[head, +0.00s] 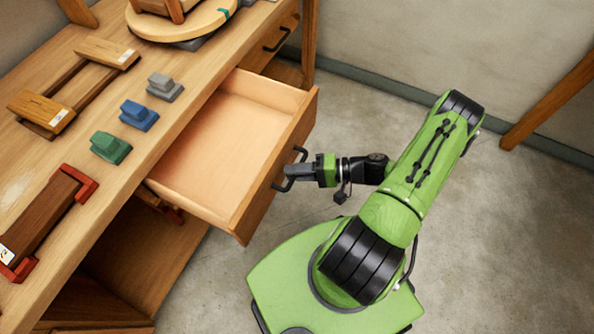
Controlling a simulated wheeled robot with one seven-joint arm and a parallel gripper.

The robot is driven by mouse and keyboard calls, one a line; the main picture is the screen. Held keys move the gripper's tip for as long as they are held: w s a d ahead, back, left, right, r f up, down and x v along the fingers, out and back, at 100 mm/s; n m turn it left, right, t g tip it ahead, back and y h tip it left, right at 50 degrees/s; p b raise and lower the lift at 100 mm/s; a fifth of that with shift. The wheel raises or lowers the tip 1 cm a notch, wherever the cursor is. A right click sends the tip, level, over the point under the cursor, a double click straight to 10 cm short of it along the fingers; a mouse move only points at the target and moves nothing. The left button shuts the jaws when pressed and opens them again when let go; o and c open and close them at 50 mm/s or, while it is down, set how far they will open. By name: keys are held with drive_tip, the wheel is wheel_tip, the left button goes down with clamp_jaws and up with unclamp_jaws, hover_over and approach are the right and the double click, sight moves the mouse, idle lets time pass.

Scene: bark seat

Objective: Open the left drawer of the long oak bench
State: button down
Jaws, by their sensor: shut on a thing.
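The long oak bench (60,120) runs along the left side of the head view. Its left drawer (207,150), the left one of the two drawers in view, stands pulled well out and looks empty inside. The drawer front carries a dark bar handle (301,150). My gripper (293,172) is shut on this handle from the right, and its fingers hide the middle of the bar.
A second drawer (268,46) farther back is shut. The bench top holds green (111,147), blue (139,115) and grey (165,86) blocks, wooden tools and a round turntable (180,22). Open concrete floor (480,240) lies to the right.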

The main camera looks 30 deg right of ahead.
idle(0.3)
drive_tip(key=c, duration=1.1)
unclamp_jaws()
drive_tip(key=shift+d, duration=0.1)
drive_tip(key=p+v, duration=0.1)
drive_tip(key=v, duration=1.4)
drive_tip(key=shift+s+d+r, duration=0.15)
drive_tip(key=shift+s+d, duration=0.05)
drive_tip(key=shift+p, duration=0.3)
